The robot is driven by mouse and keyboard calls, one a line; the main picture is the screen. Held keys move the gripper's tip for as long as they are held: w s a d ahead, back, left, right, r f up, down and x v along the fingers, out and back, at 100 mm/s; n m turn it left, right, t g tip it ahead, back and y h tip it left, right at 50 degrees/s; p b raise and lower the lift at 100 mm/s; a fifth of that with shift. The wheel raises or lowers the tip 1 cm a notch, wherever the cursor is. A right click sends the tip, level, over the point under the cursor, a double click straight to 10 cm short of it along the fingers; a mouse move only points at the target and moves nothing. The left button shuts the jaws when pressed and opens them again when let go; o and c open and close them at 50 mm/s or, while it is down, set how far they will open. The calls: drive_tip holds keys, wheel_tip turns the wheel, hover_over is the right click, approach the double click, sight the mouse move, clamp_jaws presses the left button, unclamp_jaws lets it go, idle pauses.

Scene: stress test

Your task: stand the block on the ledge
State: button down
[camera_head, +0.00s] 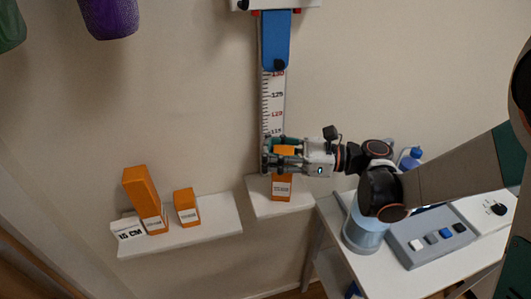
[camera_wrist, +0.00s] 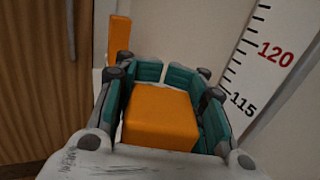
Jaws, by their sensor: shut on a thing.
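An orange block (camera_head: 283,187) with a white label is upright at the small white right-hand ledge (camera_head: 258,204). Its lower end shows against the ledge top, and I cannot tell for certain whether it touches. My gripper (camera_head: 281,158) is shut around the block's upper part, coming from the right. In the wrist view the block's orange top (camera_wrist: 160,120) sits between the teal-padded fingers of my gripper (camera_wrist: 162,95). The fingers hide part of the block's sides.
A longer white ledge (camera_head: 205,229) at left holds a tall orange block (camera_head: 142,191), a short one (camera_head: 186,203) and a "15 CM" card (camera_head: 129,229). A wall ruler (camera_head: 272,105) rises behind my gripper. A white table (camera_head: 375,268) with a grey switch panel (camera_head: 412,255) stands at right.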

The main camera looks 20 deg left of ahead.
drive_tip(key=c, duration=1)
unclamp_jaws()
drive_tip(key=shift+f, duration=0.1)
drive_tip(key=w+d+p, duration=0.2)
drive_tip(key=d, duration=1)
